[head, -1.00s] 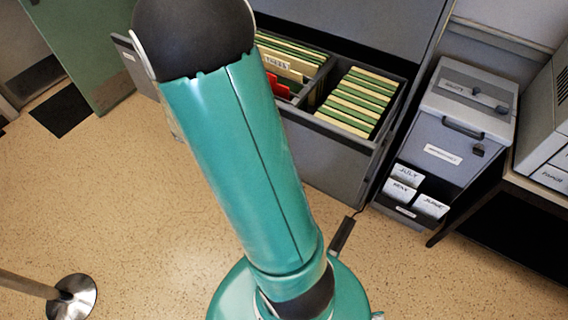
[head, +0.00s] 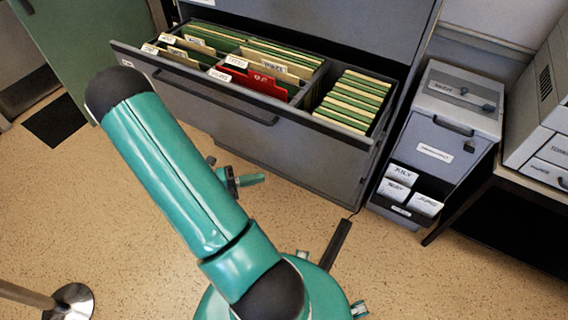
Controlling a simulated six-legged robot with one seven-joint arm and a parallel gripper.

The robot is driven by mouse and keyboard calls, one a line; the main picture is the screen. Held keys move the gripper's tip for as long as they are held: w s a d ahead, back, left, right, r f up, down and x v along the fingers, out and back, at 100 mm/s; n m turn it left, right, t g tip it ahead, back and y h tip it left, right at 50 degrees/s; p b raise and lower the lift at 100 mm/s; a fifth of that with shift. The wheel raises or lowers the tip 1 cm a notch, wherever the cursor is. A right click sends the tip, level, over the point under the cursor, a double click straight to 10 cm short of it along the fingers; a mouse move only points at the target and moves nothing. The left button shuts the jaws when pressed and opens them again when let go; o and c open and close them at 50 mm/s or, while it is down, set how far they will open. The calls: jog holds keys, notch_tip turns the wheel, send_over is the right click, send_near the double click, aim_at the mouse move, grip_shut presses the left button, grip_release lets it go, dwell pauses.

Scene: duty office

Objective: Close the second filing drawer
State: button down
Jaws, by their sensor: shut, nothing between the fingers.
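The filing drawer (head: 300,141) is a wide grey drawer, pulled far out of the grey cabinet (head: 370,25). Green and cream folders, a red one and white tabs fill its two compartments. Its front faces me, with a bar handle (head: 215,98) across it. Only one drawer shows open, and I cannot read its number. What looks like my gripper (head: 236,181), small, dark and teal, is low in front of the drawer front, partly hidden behind my teal upper arm. It appears shut and empty. I cannot tell whether it touches the drawer.
A grey file box (head: 440,140) with monthly cards stands right of the cabinet. A dark table (head: 505,215) bearing a grey machine (head: 543,120) is at the far right. A green door (head: 85,45) is at the upper left. A metal post base (head: 72,302) stands lower left. The speckled floor between is open.

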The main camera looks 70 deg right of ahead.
send_near(309, 159)
jog(key=s, duration=0.4)
jog(key=shift+s+d+r, duration=0.1)
jog(key=shift+s+d, duration=0.15)
jog(key=shift+d, duration=0.55)
jog(key=shift+s+d, duration=0.3)
jog(key=shift+d, duration=0.5)
jog(key=shift+d, duration=0.1)
